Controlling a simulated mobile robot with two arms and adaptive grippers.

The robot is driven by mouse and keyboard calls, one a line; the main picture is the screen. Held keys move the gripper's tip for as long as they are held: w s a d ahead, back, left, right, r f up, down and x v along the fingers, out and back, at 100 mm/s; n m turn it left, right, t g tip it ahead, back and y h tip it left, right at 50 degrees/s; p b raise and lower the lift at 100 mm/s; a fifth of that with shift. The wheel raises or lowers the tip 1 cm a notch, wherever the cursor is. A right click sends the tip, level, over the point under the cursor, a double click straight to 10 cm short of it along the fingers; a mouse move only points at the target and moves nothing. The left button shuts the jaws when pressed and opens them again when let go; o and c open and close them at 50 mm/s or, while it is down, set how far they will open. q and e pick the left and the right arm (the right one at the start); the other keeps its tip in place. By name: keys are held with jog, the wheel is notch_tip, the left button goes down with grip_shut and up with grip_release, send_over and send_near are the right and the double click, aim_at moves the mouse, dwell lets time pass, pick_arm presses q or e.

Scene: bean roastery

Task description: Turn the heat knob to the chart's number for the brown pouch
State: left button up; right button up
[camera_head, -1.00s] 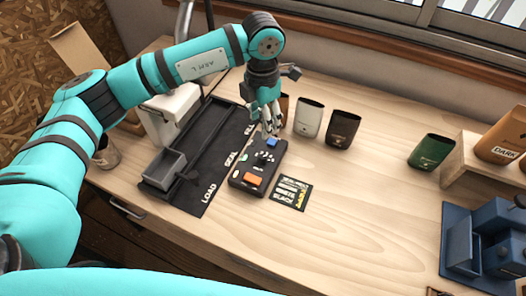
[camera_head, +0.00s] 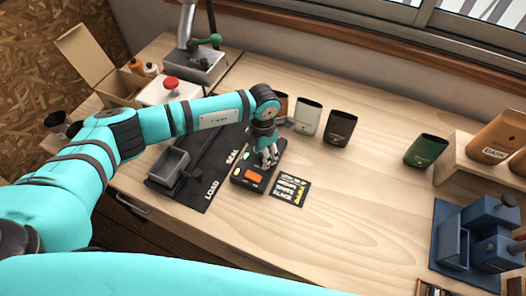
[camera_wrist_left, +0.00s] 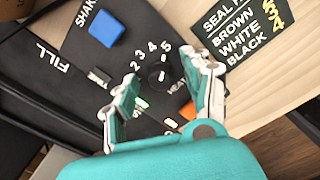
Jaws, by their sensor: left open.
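The black heat knob (camera_wrist_left: 160,78) shows in the left wrist view beside the printed numbers 2 to 5. Its white mark is too small to read for certain. My left gripper (camera_wrist_left: 164,74) is open, with its fingers on either side of the knob; contact cannot be told. In the head view the gripper (camera_head: 267,162) is over the black control box (camera_head: 240,179) and hides the knob. The chart (camera_wrist_left: 240,35) lists brown, white and black; brown's yellow number looks like 5, white's 3, black's 4. The brown pouch (camera_head: 282,101) is partly hidden behind my arm. My right gripper is not in view.
The control box also has a blue button (camera_wrist_left: 105,28) and an orange button (camera_head: 254,176). A white pouch (camera_head: 308,118), black pouch (camera_head: 341,129) and green pouch (camera_head: 427,151) stand behind. A grey tray (camera_head: 169,165) is to the left.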

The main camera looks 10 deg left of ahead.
pick_arm(q)
grip_shut()
